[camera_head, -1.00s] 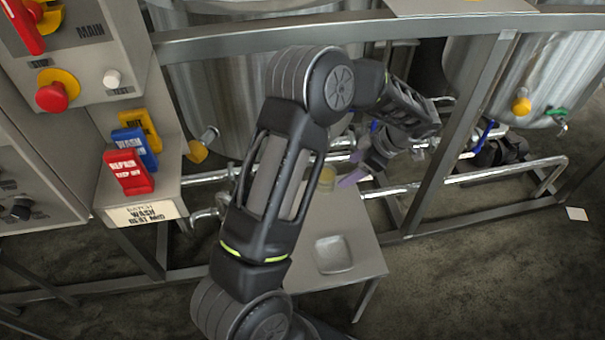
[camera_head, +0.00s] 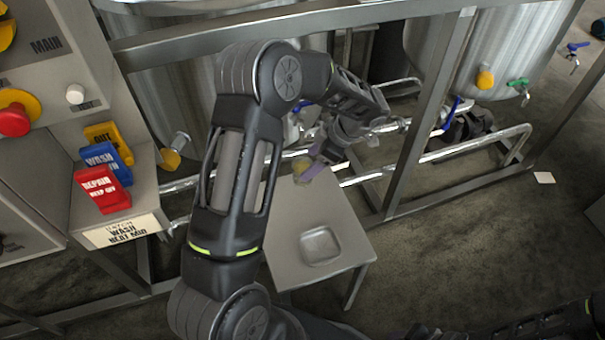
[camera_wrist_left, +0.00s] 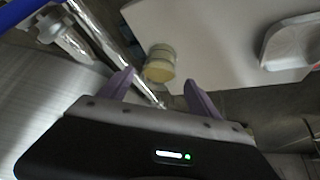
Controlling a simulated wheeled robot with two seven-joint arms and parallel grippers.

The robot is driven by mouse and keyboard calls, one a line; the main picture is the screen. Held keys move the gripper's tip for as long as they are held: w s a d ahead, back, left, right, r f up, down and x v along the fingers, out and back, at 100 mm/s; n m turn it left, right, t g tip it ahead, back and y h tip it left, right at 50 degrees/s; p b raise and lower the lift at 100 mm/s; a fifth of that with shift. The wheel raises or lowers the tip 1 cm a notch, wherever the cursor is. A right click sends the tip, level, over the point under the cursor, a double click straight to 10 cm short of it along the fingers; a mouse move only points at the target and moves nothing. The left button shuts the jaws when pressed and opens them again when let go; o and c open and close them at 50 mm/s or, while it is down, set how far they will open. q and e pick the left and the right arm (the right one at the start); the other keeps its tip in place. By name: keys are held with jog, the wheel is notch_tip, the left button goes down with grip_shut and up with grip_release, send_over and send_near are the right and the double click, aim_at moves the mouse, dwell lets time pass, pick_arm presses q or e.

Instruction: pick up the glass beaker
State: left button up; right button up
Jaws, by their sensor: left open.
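The glass beaker (camera_wrist_left: 159,64) is a small clear cylinder with yellowish contents. It stands near the edge of a small grey table, and only part of it shows in the head view (camera_head: 301,167), beside my left gripper's purple finger. My left gripper (camera_head: 316,163) is open. In the left wrist view its two purple fingers (camera_wrist_left: 159,78) are spread, with the beaker showing beyond and between their tips, not gripped. My right gripper (camera_head: 425,332) shows only partly at the bottom edge of the head view, and its jaws cannot be made out.
The small table (camera_head: 285,225) has a square shallow dish (camera_head: 320,246) on it. Behind are metal pipes (camera_head: 440,164), frame posts and steel tanks (camera_head: 510,50). A control panel with red, blue and yellow tags (camera_head: 103,192) stands at the left. Floor at the right is mostly clear.

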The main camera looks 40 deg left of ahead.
aim_at(303, 169)
pick_arm(q)
jog(key=shift+x, duration=2.6)
jog(key=shift+w, duration=0.1)
grip_shut()
